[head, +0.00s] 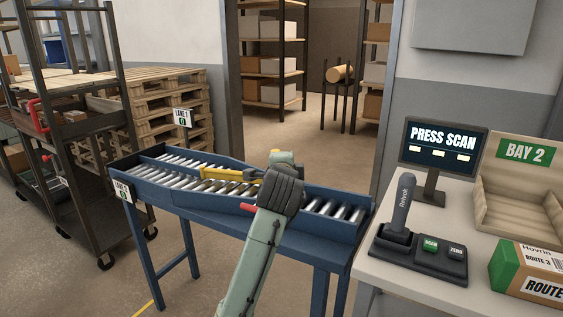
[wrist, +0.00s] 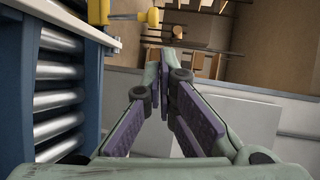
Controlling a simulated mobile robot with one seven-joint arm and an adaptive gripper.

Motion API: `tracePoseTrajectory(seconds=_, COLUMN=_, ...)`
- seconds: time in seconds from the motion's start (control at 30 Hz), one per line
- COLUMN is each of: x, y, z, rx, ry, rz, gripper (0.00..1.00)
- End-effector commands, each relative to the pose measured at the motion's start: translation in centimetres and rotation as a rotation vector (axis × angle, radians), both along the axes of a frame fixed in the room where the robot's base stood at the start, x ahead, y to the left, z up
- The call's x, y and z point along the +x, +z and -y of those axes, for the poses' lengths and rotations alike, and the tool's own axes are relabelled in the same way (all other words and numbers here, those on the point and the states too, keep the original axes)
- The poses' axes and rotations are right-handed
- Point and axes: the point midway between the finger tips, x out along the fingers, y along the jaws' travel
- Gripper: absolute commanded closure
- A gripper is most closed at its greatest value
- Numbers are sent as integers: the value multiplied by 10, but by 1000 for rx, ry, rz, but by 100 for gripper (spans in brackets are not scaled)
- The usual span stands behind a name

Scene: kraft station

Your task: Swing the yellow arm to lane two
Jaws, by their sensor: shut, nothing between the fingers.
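The yellow arm (head: 221,173) lies across the rollers of the blue conveyor (head: 226,205), near its middle. Its right end is partly hidden by my own arm in the head view. In the wrist view a yellow post (wrist: 97,12) and a yellow knob (wrist: 153,16) show at the top left, beyond the conveyor's side rail. My gripper (wrist: 168,55) is shut and empty, its fingertips close together below and right of the knob. I see no clear contact with it. In the head view my arm's wrist mostly hides the gripper.
A lane 1 sign (head: 182,117) stands behind the conveyor; another small sign (head: 122,191) is on its left end. A shelf cart (head: 75,125) and pallets (head: 160,110) stand left. A desk (head: 385,268) with a scanner (head: 400,205), screen (head: 442,148) and box (head: 535,272) is right.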

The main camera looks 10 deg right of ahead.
Motion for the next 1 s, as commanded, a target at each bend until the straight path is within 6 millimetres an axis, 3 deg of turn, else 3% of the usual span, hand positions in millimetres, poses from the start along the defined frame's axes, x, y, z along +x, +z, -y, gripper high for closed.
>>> tracePoseTrajectory(seconds=0.2, x=-19, y=4, z=0, rx=0, ry=0, rz=1, gripper=100)
tracePoseTrajectory(seconds=0.57, x=-20, y=5, z=0, rx=-1, ry=1, rz=0, gripper=100)
tracePoseTrajectory(seconds=0.67, x=-21, y=13, z=-10, rx=-33, ry=17, rz=24, gripper=100)
tracePoseTrajectory(seconds=0.77, x=-25, y=39, z=-42, rx=-137, ry=63, rz=110, gripper=100)
tracePoseTrajectory(seconds=0.87, x=-38, y=79, z=-94, rx=-291, ry=128, rz=252, gripper=100)
tracePoseTrajectory(seconds=1.0, x=-78, y=135, z=-179, rx=-504, ry=210, rz=491, gripper=100)
